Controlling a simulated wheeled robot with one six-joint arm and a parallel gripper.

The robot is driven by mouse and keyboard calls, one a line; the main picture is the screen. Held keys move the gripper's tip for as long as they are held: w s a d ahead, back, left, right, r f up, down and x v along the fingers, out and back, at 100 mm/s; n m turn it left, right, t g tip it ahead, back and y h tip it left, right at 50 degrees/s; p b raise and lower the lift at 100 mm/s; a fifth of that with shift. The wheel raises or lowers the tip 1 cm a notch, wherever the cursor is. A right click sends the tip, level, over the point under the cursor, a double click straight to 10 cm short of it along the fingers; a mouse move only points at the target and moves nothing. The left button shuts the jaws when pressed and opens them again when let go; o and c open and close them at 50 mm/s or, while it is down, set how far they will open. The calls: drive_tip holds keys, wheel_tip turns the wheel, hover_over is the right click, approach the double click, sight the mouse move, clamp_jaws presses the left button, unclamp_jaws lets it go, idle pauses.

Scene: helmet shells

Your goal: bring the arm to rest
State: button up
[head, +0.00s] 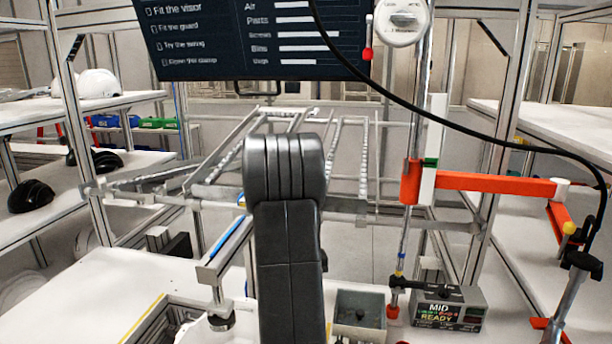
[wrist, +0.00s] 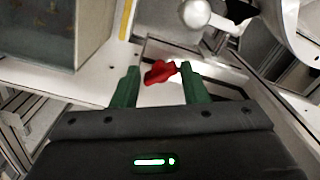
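In the wrist view, my gripper (wrist: 159,69) shows two green fingers standing apart, with a gap between them. A red knob-like piece (wrist: 158,73) with a dark end appears in that gap. It looks to lie beyond the fingertips, and I see no finger clearly closed on it. In the head view, my dark arm link rises upright in the middle and hides part of the bench; my gripper does not show there.
A white bench (head: 90,300) carries a grey bin (head: 360,312) and a small box reading MID READY (head: 448,308). An orange jointed arm (head: 490,184) and a black cable (head: 480,125) are at right. A dark screen (head: 250,40) hangs above. Helmet shells (head: 98,84) sit on left shelves.

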drive_tip(key=n, duration=0.5)
drive_tip(key=shift+n+p, duration=0.3)
drive_tip(key=shift+p, duration=0.05)
idle(0.3)
